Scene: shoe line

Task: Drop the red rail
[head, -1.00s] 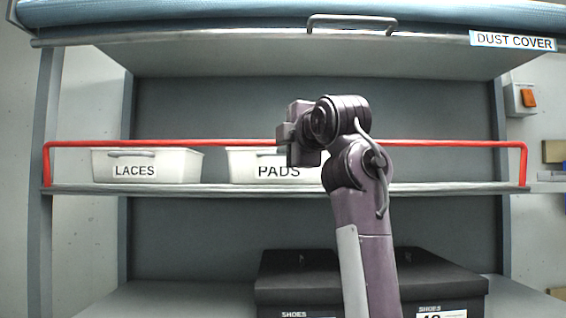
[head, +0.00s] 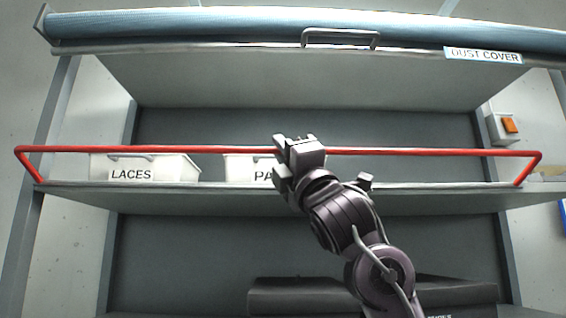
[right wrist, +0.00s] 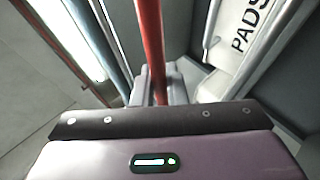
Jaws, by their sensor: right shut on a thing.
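The red rail (head: 420,152) runs across the front of the middle shelf in the head view, with a slanting arm at each end. Its bar now leans forward, out from the shelf edge. My right gripper (head: 297,150) is shut on the bar near its middle. In the right wrist view the red rail (right wrist: 151,45) passes between the fingers of my right gripper (right wrist: 155,88). My left gripper is not in view.
White bins marked LACES (head: 144,168) and PADS (head: 238,168) stand on the shelf (head: 420,192) behind the rail. The dust cover (head: 230,30) with its handle is above. Dark shoe boxes (head: 300,295) are below.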

